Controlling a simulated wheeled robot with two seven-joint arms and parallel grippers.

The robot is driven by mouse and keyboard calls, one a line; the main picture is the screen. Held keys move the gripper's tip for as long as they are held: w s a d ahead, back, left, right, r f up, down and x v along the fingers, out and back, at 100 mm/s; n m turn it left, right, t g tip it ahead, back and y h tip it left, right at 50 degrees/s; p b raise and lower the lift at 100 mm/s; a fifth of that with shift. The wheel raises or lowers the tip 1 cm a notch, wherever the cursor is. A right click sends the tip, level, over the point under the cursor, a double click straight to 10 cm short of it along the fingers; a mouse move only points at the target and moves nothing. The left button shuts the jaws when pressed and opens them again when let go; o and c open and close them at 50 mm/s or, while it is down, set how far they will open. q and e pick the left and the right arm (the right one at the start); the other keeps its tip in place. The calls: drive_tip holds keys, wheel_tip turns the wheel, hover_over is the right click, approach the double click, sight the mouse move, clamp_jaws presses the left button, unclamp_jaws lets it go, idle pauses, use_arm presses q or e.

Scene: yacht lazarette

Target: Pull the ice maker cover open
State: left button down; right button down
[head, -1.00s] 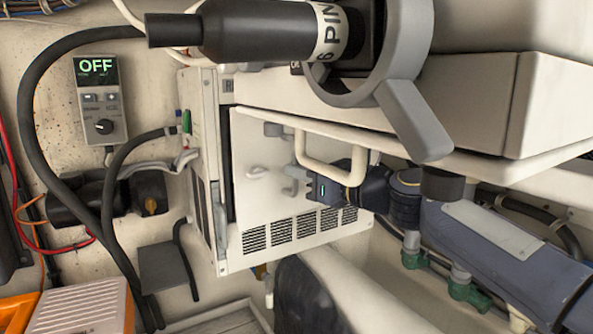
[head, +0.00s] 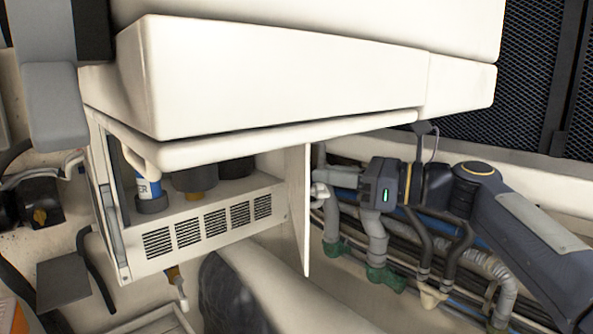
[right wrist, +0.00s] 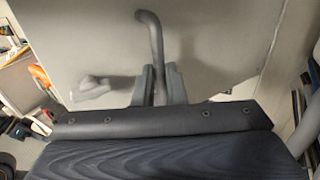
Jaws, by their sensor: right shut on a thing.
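The ice maker (head: 205,222) is a white box with a vented lower front, under a white ledge. Its cover (head: 307,225) is a thin white panel swung wide open, seen nearly edge-on at the box's right side. In the right wrist view the cover (right wrist: 215,50) fills the background, with its grey curved handle (right wrist: 150,35) between my fingers. My right gripper (right wrist: 159,85) is shut on this handle; in the head view my right gripper (head: 330,190) is at the cover's outer side. A small latch (right wrist: 90,88) shows left of the handle. My left gripper is not in view.
Inside the box stand a blue-and-white bottle (head: 150,188) and dark canisters (head: 195,180). Grey hoses with green fittings (head: 385,278) run below and behind my right arm. The white ledge (head: 270,95) hangs over the box. A dark rounded object (head: 235,295) lies below the vents.

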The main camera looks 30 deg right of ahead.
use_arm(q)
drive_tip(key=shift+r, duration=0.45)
use_arm(e)
drive_tip(key=shift+d+r+t, duration=0.15)
drive_tip(key=shift+d, duration=0.75)
drive_tip(key=shift+d+r+t, duration=0.1)
drive_tip(key=shift+d+t, duration=0.05)
drive_tip(key=shift+d, duration=0.7)
drive_tip(key=c, duration=1.8)
unclamp_jaws()
drive_tip(key=shift+w+a, duration=0.1)
drive_tip(key=o, duration=0.3)
drive_tip(key=shift+w+f, duration=0.3)
drive_tip(key=shift+w, duration=0.35)
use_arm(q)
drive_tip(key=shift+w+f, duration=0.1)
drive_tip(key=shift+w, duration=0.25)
use_arm(e)
drive_tip(key=shift+s, duration=0.35)
use_arm(q)
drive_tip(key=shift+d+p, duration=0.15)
drive_tip(key=shift+p, duration=0.15)
